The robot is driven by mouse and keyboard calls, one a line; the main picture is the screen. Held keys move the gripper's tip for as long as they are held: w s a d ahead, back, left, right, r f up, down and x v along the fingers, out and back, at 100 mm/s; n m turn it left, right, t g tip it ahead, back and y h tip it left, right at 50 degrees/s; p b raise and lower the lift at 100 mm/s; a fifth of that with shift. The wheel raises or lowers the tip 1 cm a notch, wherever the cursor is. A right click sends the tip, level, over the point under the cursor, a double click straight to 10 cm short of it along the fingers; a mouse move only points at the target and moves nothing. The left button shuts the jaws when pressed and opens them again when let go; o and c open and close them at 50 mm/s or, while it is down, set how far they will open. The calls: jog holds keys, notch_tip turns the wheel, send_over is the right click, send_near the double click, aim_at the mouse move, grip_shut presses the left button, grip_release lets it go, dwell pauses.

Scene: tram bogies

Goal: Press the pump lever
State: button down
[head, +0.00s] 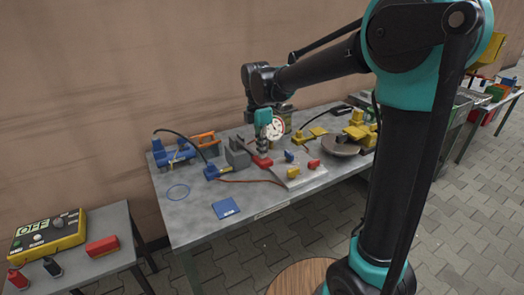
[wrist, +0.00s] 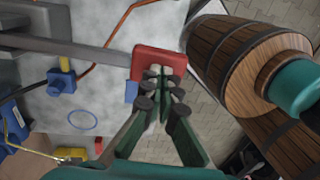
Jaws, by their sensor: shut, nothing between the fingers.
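The pump lever shows in the wrist view as a grey bar (wrist: 75,46) running from the left to a red end pad (wrist: 172,60). In the head view the red pad (head: 262,161) sits to the right of a grey block-shaped body (head: 237,155) on the table. My gripper (head: 263,152) points down over the pad. In the wrist view my gripper (wrist: 164,75) has its green fingers together and empty, with the tips over the red pad. I cannot tell whether they touch it. The fingers hide part of the pad.
The grey table (head: 190,222) also holds a blue and orange tool (head: 172,152), a blue ring (head: 178,192), a blue square (head: 226,208), a pale plate (head: 300,178) with small blocks, and a round disc (head: 341,146). A white dial (head: 273,128) shows close beside my gripper.

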dwell(0.3)
jog(key=shift+s+d+f, duration=0.1)
jog(key=shift+s+f, duration=0.05)
jog(key=shift+f, duration=0.25)
jog(key=f+t+y, duration=0.1)
jog(key=f, duration=0.2)
jog(key=f+t+y, duration=0.1)
jog(key=f+t, duration=0.1)
jog(key=f, duration=0.1)
jog(key=f+t+y, duration=0.1)
jog(key=f, duration=0.2)
jog(key=shift+s+d+f+t, duration=0.25)
jog(key=shift+s+f+t, duration=0.05)
jog(key=shift+s+f, duration=0.1)
jog(key=shift+f, duration=0.25)
